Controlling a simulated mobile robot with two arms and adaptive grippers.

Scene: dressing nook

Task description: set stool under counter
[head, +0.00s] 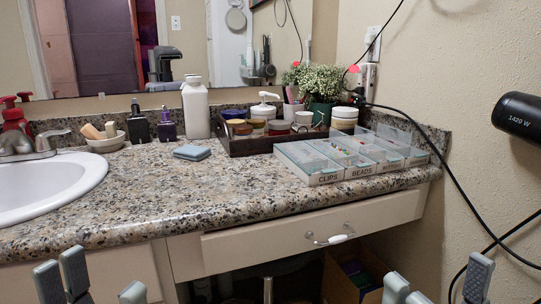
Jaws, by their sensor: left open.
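The granite-patterned counter (140,195) runs across the view, with a pale drawer front (270,242) below its right part. The space under the drawer is dark. A thin metal post (268,290) shows there at the bottom edge; I cannot tell whether it belongs to the stool. No stool seat is visible. My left gripper (98,281) is open and empty at the lower left, in front of the counter, with only its fingertips showing. My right gripper (438,282) is at the lower right, its fingertips apart and nothing seen between them.
A cardboard box (345,283) stands under the counter at the right. A sink (40,188), a dark tray (240,146) of jars and clear labelled organizers (330,177) occupy the top. A black dryer (518,117) and cord hang at right.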

